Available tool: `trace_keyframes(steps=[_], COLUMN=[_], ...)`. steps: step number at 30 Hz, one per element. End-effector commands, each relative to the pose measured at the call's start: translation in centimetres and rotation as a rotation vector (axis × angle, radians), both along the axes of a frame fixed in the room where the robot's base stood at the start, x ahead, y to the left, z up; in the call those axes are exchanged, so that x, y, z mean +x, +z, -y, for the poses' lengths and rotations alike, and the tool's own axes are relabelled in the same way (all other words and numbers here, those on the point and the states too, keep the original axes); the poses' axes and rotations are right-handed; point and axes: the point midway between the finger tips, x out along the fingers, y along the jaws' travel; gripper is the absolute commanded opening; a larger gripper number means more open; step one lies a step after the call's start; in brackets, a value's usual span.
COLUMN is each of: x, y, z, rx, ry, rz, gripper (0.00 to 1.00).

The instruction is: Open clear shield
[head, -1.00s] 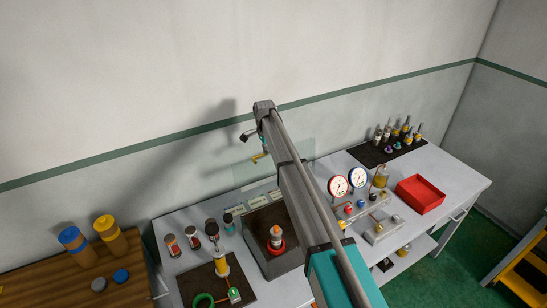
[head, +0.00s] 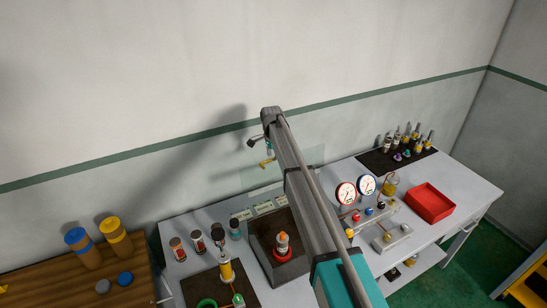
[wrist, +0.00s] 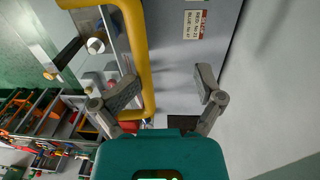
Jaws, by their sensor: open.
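The clear shield (head: 255,162) is a faint see-through panel in the head view, raised above the back of a dark box (head: 271,268) and partly hidden by my arm. In the wrist view the yellow handle (wrist: 142,50) is a large bent bar. My gripper (wrist: 172,87) is open. In the head view its fingers are too small to make out.
A grey and orange fitting (head: 283,243) stands in the dark box. Two gauges (head: 346,193) and a red tray (head: 430,203) are to the right. Dark-capped jars (head: 198,241) stand left of the box. The wall is close behind the bench.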

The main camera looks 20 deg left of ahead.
Motion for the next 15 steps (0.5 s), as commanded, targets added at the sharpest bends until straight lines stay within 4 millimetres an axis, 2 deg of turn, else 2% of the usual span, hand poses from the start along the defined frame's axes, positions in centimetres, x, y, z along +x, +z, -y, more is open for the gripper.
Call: trace_keyframes(steps=[8, 15], x=[-0.20, -0.82], y=[-0.04, 0.40], z=[-0.19, 0.51], rx=[0.010, 0.010], ry=[0.004, 0.003], rz=[-0.003, -0.003], gripper=[0.51, 0.51])
